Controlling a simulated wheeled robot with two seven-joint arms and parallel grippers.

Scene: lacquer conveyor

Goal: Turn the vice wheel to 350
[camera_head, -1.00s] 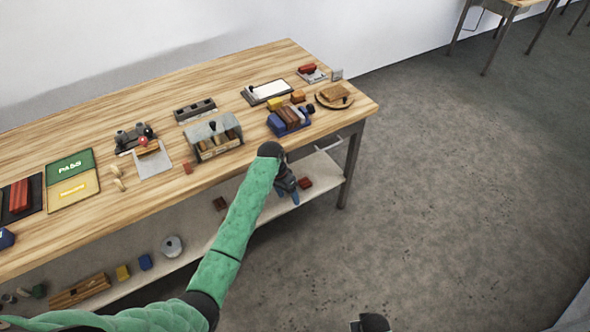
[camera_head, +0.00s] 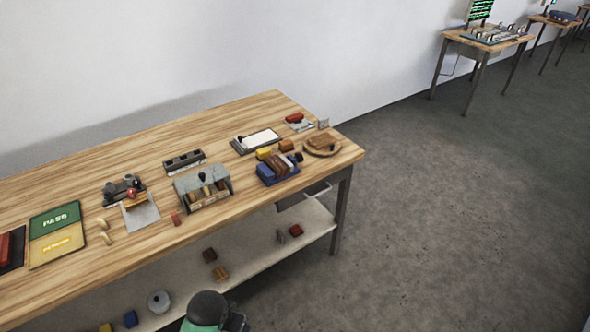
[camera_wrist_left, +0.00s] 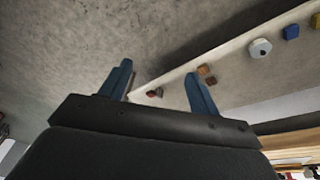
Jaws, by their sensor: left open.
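I cannot make out a vice wheel or its number marking for certain. A blue block-like fixture with brown wooden pieces (camera_head: 266,176) stands near the bench's front right edge; it may be the vice, but no wheel is clear on it. My left arm shows at the bottom of the head view, with its black wrist part low in front of the bench. In the left wrist view my left gripper (camera_wrist_left: 158,78) has its two blue fingers apart with nothing between them, beside the lower shelf. My right gripper is not in view.
The wooden bench (camera_head: 90,170) carries a grey rack (camera_head: 187,186), a round wooden board (camera_head: 322,150), a green PASS panel (camera_head: 55,219) and a dark two-knob device (camera_head: 124,186). The lower shelf (camera_head: 255,250) holds a grey disc (camera_head: 159,302) and small blocks.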

